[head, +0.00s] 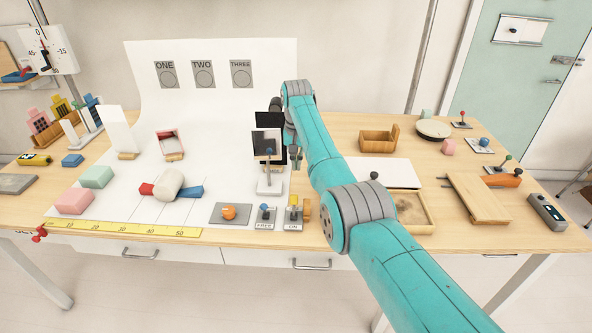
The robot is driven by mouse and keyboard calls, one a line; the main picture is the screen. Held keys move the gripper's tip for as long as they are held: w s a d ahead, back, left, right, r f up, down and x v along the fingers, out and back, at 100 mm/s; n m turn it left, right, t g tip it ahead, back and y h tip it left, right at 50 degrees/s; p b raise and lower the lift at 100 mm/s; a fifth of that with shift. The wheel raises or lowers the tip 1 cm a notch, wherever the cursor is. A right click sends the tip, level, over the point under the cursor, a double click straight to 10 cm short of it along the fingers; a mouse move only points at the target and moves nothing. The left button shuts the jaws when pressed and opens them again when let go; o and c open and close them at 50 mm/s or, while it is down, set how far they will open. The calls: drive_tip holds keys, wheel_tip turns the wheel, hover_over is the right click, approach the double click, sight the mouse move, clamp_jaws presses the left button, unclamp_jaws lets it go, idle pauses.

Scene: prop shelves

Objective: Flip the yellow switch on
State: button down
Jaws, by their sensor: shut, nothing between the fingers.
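The yellow switch (294,202) stands on a small light plate with a lettered label near the table's front edge, right of a blue-knobbed lever. It is small here, and I cannot tell which way it is set. My gripper (296,165) hangs at the end of my teal arm, farther back than the switch and apart from it. It is shut and empty, beside a small upright mirror on a stand. The arm's wrist partly hides the area behind the gripper.
An orange knob (229,212) on a grey plate sits farther left. A wooden tray (412,208) lies to the right. A yellow ruler (120,228) runs along the front left.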

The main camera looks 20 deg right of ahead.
sight(294, 206)
wheel_tip(294, 206, down, 9)
drive_tip(key=shift+r, duration=0.2)
drive_tip(key=shift+s+r, duration=0.1)
drive_tip(key=shift+s+a, duration=0.1)
drive_tip(key=shift+s, duration=0.1)
drive_tip(key=shift+s+a+r, duration=0.15)
drive_tip(key=shift+s+r, duration=0.05)
drive_tip(key=shift+s, duration=0.3)
drive_tip(key=shift+s+a+r, duration=0.15)
drive_tip(key=shift+s+r, duration=0.05)
drive_tip(key=shift+s, duration=0.3)
drive_tip(key=shift+s+a+r, duration=0.15)
drive_tip(key=shift+s+r, duration=0.05)
drive_tip(key=shift+s, duration=0.3)
drive_tip(key=shift+t, duration=0.3)
